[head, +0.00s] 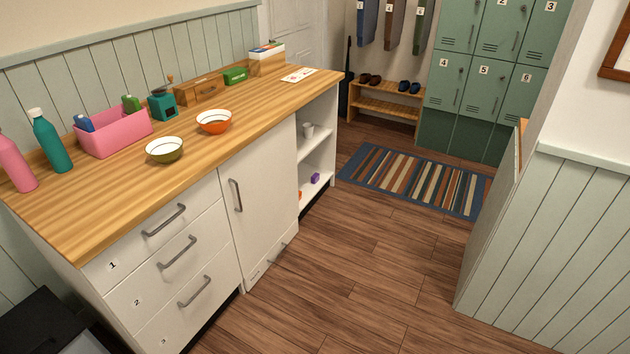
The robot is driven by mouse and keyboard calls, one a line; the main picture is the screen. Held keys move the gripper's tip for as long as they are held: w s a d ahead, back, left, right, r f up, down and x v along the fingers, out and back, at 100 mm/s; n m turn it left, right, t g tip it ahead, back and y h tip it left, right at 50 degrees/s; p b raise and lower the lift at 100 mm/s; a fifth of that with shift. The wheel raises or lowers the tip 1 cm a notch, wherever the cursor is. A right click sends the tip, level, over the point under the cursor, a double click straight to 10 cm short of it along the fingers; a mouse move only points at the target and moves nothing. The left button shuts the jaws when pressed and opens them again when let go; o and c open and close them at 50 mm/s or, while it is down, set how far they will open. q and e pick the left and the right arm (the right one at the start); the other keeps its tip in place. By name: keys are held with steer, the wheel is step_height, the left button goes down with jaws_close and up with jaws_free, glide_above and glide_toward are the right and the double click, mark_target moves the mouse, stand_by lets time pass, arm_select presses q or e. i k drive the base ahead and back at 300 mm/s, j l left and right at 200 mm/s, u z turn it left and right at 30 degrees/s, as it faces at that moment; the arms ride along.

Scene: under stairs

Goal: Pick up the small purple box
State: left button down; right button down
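The small purple box (315,178) sits on the low shelf of the open white shelf unit (329,142) at the end of the counter. A small part of a red-orange thing (300,195) shows to its left on the same shelf, mostly hidden by the cabinet side. Neither of my grippers shows in the head view.
The wooden counter (110,216) bears bottles, a pink bin (117,137) and two bowls. The wooden floor (370,272) in front is clear. A striped rug (415,181) lies ahead. A panelled half wall (560,240) stands at the right.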

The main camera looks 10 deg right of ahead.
mark_target(315, 178)
steer(key=i+j+z, duration=0.2)
steer(key=i, duration=0.4)
steer(key=i+l+z, duration=0.15)
steer(key=i+z, duration=0.35)
steer(key=i, duration=0.35)
steer(key=i+j+z, duration=0.15)
steer(key=i+z, duration=0.35)
steer(key=i, duration=0.35)
steer(key=i+l, duration=0.1)
steer(key=i, duration=0.7)
steer(key=i+u, duration=0.1)
steer(key=i, duration=0.75)
steer(key=i+l+u, duration=0.1)
steer(key=i+u, duration=0.3)
steer(key=i+l+u, duration=0.2)
steer(key=u, duration=0.25)
steer(key=i+l+u, duration=0.65)
steer(key=l+u, duration=0.2)
steer(key=j, duration=0.1)
